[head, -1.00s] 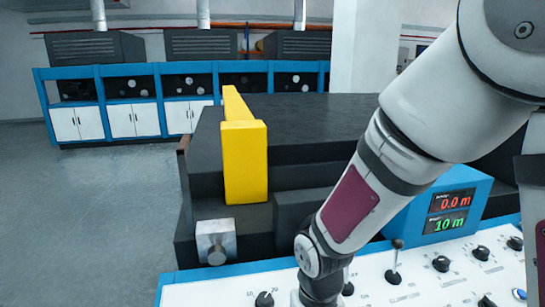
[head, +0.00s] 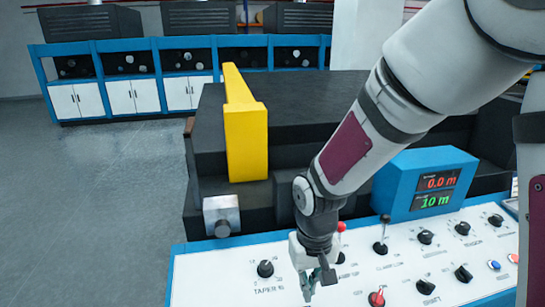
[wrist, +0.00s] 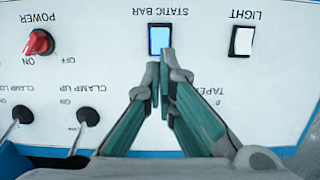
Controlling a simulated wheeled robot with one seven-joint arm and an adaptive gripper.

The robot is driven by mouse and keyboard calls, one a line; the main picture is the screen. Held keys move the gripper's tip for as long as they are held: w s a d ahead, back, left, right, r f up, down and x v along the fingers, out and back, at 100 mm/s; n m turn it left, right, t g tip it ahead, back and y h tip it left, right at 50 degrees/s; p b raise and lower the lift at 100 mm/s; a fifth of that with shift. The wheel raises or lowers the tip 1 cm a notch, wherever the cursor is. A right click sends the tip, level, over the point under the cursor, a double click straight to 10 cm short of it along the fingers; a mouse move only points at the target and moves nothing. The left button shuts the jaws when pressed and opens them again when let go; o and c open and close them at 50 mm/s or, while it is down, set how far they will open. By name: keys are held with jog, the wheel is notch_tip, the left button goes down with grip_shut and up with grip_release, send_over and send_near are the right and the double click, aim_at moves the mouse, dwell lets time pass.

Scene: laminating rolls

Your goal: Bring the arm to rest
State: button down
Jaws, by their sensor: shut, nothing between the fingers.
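My gripper (head: 308,287) hangs fingers down over the left part of the white control panel (head: 215,262). Its two teal fingers are shut and empty. In the wrist view the fingertips (wrist: 161,72) meet just below the blue-lit STATIC BAR switch (wrist: 160,39). I cannot tell whether they touch the panel. My arm reaches down from the upper right, bent above the panel.
Levers, black knobs and a red knob (head: 377,298) stand up from the panel. The white LIGHT switch (wrist: 242,41) and red POWER knob (wrist: 39,42) flank the fingertips. A blue display box (head: 400,185) and dark machine with a yellow block (head: 246,140) stand behind.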

jog(key=shift+r, duration=0.15)
jog(key=s+d+r+t, duration=0.2)
jog(key=s+d+r, duration=0.1)
jog(key=r, duration=0.4)
jog(key=s+d+r+m+t, duration=0.1)
jog(key=s+d+r, duration=0.3)
jog(key=s+r, duration=0.2)
jog(key=s+d+r+m+t, duration=0.1)
jog(key=s+d+r, duration=0.3)
jog(key=r, duration=0.5)
jog(key=shift+s+d+t, duration=0.2)
jog(key=shift+d+t, duration=0.05)
jog(key=shift+t, duration=0.55)
